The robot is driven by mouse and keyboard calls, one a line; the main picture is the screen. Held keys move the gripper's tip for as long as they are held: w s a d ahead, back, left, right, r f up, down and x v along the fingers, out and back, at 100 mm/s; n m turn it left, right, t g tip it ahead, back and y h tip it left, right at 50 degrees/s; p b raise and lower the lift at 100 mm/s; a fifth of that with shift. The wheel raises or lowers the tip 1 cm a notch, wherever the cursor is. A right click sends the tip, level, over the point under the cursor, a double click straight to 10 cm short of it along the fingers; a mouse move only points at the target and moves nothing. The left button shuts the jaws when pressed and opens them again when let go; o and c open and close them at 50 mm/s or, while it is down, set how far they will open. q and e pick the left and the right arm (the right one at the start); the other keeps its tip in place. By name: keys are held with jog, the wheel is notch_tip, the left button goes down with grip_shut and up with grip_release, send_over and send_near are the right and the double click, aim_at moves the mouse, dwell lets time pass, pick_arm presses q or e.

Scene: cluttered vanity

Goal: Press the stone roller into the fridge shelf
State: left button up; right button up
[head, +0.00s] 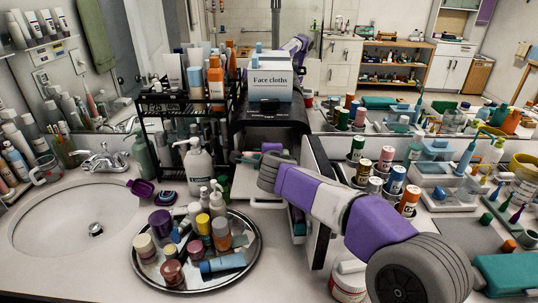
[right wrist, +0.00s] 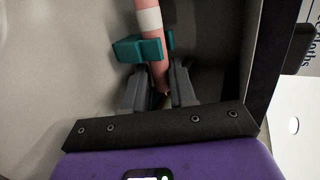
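The stone roller (right wrist: 157,72) shows in the right wrist view as a pink rod with a white band, its near end between the two fingers. My right gripper (right wrist: 160,80) has its fingers close along both sides of the rod and looks shut on it. A teal block (right wrist: 140,48) sits at the fingertips, partly behind the rod. In the head view my right arm reaches in front of the small dark fridge (head: 268,116), and the pink rod (head: 248,157) shows low at its opening. The shelf inside is mostly hidden. My left gripper is not in view.
A box labelled Face cloths (head: 270,80) stands on the fridge. The open fridge door (head: 318,200) is right of the opening, close to my arm. A black rack (head: 185,115), a pump bottle (head: 198,165) and a round tray (head: 143,268) of bottles stand left.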

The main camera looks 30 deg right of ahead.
jog(key=o, duration=0.5)
jog(key=shift+f, duration=0.2)
jog(key=shift+c, duration=0.2)
jog(key=shift+r, duration=0.1)
jog(key=v, duration=0.7)
jog(key=shift+s+a+r, duration=0.1)
jog(key=shift+s+r, duration=0.1)
